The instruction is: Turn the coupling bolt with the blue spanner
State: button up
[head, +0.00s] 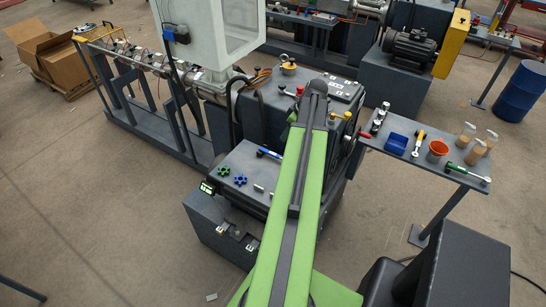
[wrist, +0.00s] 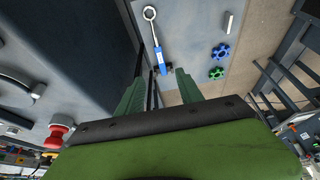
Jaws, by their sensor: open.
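The blue spanner (head: 269,153) lies on the grey top of the machine's lower housing, just left of my green arm in the head view. In the wrist view the spanner (wrist: 158,58) has a silver ring end at the top and a blue handle pointing down towards my gripper (wrist: 160,78). My gripper's two green fingers are apart, with the handle's lower end showing between them in the picture. I cannot tell how far above it they are. My gripper is hidden behind my arm in the head view. I cannot make out the coupling bolt.
A blue star-shaped part (wrist: 221,51) and a green one (wrist: 216,73) lie right of the spanner in the wrist view, near a small metal pin (wrist: 228,24). A red button (wrist: 57,132) is at lower left. A side table (head: 455,172) holds tools and containers.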

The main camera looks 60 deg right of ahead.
jog(key=b, duration=0.9)
send_over(275, 154)
jog(key=s, duration=0.2)
notch_tip(275, 154, down, 10)
jog(key=shift+s+a+f, duration=0.1)
jog(key=shift+a+f, duration=0.05)
jog(key=shift+f, duration=0.05)
jog(key=b+x, duration=0.5)
jog(key=shift+f, duration=0.25)
jog(key=shift+r, duration=0.2)
jog(key=shift+c, duration=0.3)
grip_shut()
